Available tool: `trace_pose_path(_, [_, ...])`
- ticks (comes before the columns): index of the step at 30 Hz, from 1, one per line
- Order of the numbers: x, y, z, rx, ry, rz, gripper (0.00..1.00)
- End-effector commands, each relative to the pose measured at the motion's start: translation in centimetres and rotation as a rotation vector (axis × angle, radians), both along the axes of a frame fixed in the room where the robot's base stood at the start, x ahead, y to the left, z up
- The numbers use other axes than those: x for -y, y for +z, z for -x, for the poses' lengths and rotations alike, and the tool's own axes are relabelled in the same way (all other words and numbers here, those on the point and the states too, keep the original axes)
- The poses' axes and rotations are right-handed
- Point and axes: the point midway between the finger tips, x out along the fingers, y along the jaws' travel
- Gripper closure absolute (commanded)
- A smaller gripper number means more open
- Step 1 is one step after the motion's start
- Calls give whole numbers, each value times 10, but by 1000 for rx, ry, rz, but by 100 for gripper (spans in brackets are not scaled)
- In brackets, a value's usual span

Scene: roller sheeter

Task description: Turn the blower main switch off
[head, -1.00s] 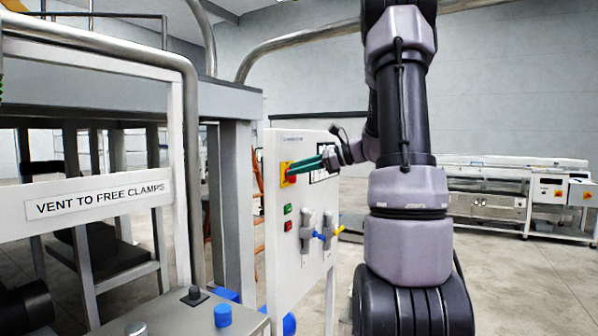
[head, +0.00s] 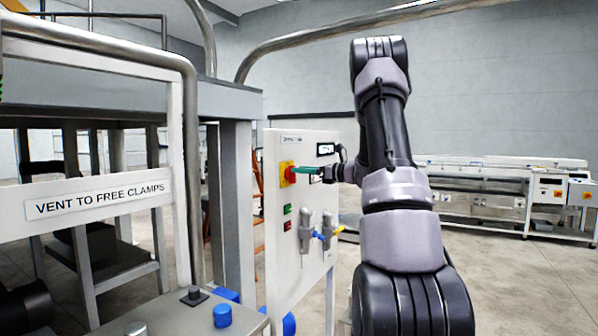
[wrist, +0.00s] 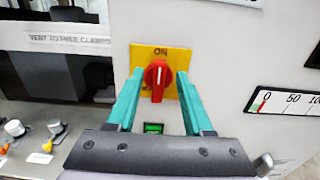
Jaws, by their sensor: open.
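The blower main switch is a red rotary knob (wrist: 157,80) on a yellow plate (wrist: 146,55) marked ON at the top. In the wrist view the knob stands upright, its white mark toward ON. In the head view the red knob (head: 290,174) is on the white panel (head: 280,255). My gripper (wrist: 154,82) has two green fingers, open, one on each side of the knob. Whether they touch it cannot be told. In the head view my gripper (head: 300,171) reaches the knob from the right.
Below the switch are a green button (head: 287,209) and a red button (head: 288,226). A gauge display (head: 326,149) sits at the upper right of the panel.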

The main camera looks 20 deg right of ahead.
Motion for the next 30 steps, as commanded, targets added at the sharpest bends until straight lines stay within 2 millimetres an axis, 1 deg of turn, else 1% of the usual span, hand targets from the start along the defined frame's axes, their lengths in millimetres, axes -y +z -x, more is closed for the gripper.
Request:
trace_pose_path(3, [-7, -1, -9, -1, 0, 1, 49])
trace_pose_path(6, [-10, 0, -12, -1, 1, 1, 49])
trace_pose_path(14, [-10, 0, -13, -1, 0, 1, 49])
trace_pose_path(15, [-10, 0, -13, -1, 0, 1, 64])
trace_pose_path(17, [-10, 0, -12, -1, 0, 1, 87])
trace_pose_path(18, [-10, 0, -12, -1, 0, 1, 100])
trace_pose_path(30, [-10, 0, -12, 23, 0, 31, 100])
